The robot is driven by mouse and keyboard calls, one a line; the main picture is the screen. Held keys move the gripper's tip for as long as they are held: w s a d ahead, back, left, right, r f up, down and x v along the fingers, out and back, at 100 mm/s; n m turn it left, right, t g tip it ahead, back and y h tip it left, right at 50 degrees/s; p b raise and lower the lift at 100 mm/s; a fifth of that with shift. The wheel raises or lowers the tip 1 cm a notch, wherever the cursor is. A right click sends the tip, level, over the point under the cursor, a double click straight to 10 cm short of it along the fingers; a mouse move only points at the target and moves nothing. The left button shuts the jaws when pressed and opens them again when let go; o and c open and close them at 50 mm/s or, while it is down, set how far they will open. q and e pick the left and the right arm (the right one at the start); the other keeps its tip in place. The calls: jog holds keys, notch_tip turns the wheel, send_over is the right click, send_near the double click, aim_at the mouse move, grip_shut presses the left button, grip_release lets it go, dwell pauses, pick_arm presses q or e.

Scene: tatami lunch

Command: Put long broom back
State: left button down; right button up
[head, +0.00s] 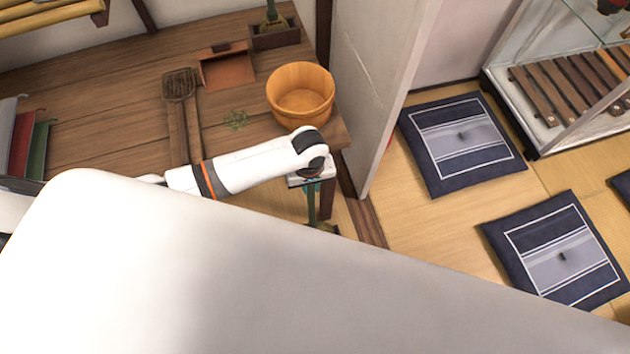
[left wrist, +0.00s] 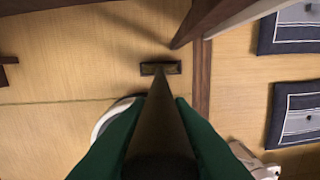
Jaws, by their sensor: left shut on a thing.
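The long broom's dark brown handle (left wrist: 160,125) runs away from the camera between the green fingers in the left wrist view. It points down toward the tatami floor. A small dark rectangle with an olive middle (left wrist: 160,69) shows at its far end; I cannot tell whether this is the broom's head or a holder around it. My left gripper (head: 311,203) is shut on the broom, beside the right end of the wooden table. In the head view, an olive-brown end (head: 325,228) shows low beneath it, mostly hidden by my own white body. My right gripper is out of view.
The wooden table (head: 130,60) holds a wooden bucket (head: 300,88), a brown brush (head: 180,86), a dustpan (head: 228,70) and a dark box (head: 275,38) with something green. A white partition (head: 375,80) stands close right. Navy cushions (head: 462,143) lie on the tatami beyond.

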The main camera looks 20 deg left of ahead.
aim_at(314, 191)
pick_arm(q)
jog(key=shift+d+f+n, duration=0.3)
jog(key=shift+d+f, duration=0.15)
jog(key=shift+f, duration=0.05)
jog(key=shift+w+f, duration=0.1)
jog(key=shift+f, duration=0.05)
jog(key=shift+f+b, duration=0.9)
jog(key=shift+b, duration=0.15)
notch_tip(314, 191, down, 3)
jog(key=b, duration=0.4)
jog(key=shift+f, duration=0.2)
jog(key=shift+f+b, duration=0.95)
jog(key=shift+f, duration=1.2)
jog(key=c, duration=1.2)
grip_release()
jog(key=shift+c, duration=0.2)
jog(key=shift+r, duration=0.1)
